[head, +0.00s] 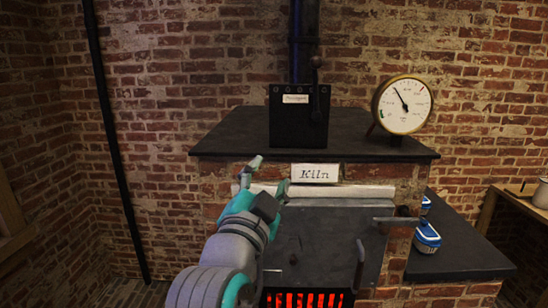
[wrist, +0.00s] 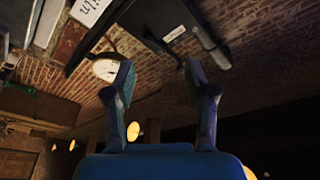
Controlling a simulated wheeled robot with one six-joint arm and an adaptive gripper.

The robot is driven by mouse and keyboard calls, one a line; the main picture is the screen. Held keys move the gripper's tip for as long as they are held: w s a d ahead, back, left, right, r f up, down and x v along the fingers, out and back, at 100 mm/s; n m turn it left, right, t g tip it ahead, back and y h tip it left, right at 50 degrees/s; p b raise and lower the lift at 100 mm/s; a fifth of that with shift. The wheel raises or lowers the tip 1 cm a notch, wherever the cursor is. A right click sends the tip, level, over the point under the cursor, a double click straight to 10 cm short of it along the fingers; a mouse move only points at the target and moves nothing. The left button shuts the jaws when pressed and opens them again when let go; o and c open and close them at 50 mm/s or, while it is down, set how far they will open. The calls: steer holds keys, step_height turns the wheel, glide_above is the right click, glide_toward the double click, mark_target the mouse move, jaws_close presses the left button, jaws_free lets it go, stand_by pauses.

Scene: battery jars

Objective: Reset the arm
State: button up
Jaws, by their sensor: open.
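My gripper (head: 268,172) is in front of the upper left part of the brick kiln, left of the white "Kiln" label (head: 314,173). Its two fingers point up and stand apart, with nothing between them. In the wrist view my gripper (wrist: 158,88) also shows its two fingers spread and empty. My arm rises from the bottom of the head view. It hides part of the kiln front.
The kiln has a dark top slab (head: 225,146) carrying a black lever box (head: 299,115) and a round gauge (head: 404,105). Its metal door (head: 325,235) has projecting handles, with a red glow below. Blue-white containers (head: 427,238) stand on a dark side counter (head: 455,255).

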steer(key=s+d+f+n+y, duration=0.2)
steer(key=d+f+n, duration=0.1)
steer(key=f, duration=0.7)
steer(key=s+d+f+n+g+y, duration=0.1)
steer(key=s+d+f+n+y, duration=0.15)
steer(key=f, duration=0.75)
steer(key=s+d+f+n+y, duration=0.15)
steer(key=f+n, duration=0.25)
steer(key=f, duration=0.6)
steer(key=s+d+f+n+g, duration=0.1)
steer(key=s+d+f, duration=0.2)
steer(key=s+f, duration=0.35)
steer(key=s+d+f+n+g, duration=0.1)
steer(key=s+d+f, duration=0.35)
steer(key=s, duration=0.25)
steer(key=s+d+f+g, duration=0.1)
steer(key=s+d, duration=0.1)
steer(key=s, duration=1)
steer(key=s+d+h, duration=0.1)
steer(key=s+d, duration=0.2)
steer(key=s, duration=1)
steer(key=shift+s+f+g, duration=0.25)
steer(key=shift+f+g, duration=0.1)
steer(key=shift+g, duration=0.05)
